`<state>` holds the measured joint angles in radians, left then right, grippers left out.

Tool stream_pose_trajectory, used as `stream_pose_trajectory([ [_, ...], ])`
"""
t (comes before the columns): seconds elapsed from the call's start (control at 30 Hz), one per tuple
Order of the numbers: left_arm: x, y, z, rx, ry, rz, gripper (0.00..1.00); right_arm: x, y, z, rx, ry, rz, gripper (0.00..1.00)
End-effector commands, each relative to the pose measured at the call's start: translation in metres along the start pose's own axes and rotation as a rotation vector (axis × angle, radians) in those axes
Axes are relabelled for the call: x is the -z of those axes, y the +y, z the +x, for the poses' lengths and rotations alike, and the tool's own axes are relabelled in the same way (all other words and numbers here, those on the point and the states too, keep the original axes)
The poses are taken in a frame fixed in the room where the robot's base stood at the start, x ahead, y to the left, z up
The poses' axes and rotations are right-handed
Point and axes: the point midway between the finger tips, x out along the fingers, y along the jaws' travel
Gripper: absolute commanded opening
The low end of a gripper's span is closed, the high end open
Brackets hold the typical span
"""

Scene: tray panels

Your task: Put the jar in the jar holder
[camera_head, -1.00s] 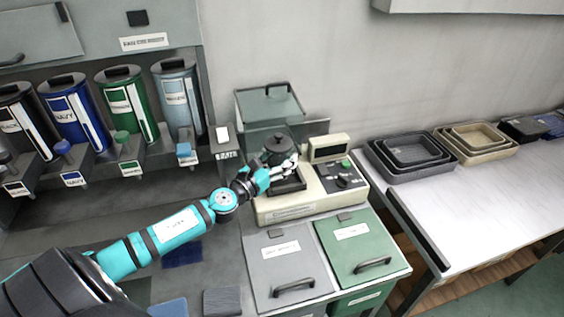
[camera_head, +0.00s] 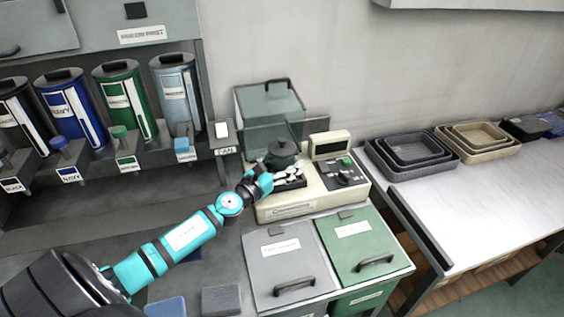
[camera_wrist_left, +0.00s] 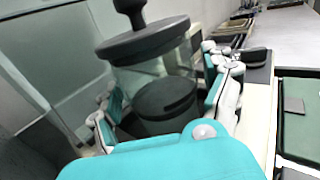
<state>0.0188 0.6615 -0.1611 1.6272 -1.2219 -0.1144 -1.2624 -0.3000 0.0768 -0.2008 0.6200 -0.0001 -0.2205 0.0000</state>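The jar (camera_head: 283,152) has a dark lid with a knob and a clear body. It stands upright at the left part of the cream machine (camera_head: 285,208), over its dark recess, which may be the jar holder. My left gripper (camera_head: 287,176) is at the jar's near side. In the left wrist view the jar (camera_wrist_left: 160,65) is between the spread fingers (camera_wrist_left: 168,110), with a gap showing on the right, so the gripper looks open. The jar's base is hidden by the gripper, so I cannot tell how it sits. My right gripper is not in view.
A glass panel box (camera_head: 268,105) stands behind the machine. A small display (camera_head: 330,145) and a control panel (camera_head: 343,174) are at its right. Colored dispensers (camera_head: 125,100) line the left. Nested trays (camera_head: 410,157) are on the white table (camera_head: 470,205), which has free room.

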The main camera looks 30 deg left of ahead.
Motion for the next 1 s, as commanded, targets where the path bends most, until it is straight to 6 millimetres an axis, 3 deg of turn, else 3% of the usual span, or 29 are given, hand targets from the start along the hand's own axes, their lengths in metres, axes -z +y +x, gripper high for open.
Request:
stream_pose_trajectory([
  [0.43,-0.001,0.0,-0.005,0.0,0.002,0.001,0.91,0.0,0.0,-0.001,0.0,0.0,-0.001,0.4],
  [0.8,0.003,0.0,-0.077,0.001,0.005,-0.001,0.91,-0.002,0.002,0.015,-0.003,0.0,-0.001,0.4],
  [1.0,0.001,0.0,-0.106,0.0,0.002,-0.002,0.91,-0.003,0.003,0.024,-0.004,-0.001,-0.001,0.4],
])
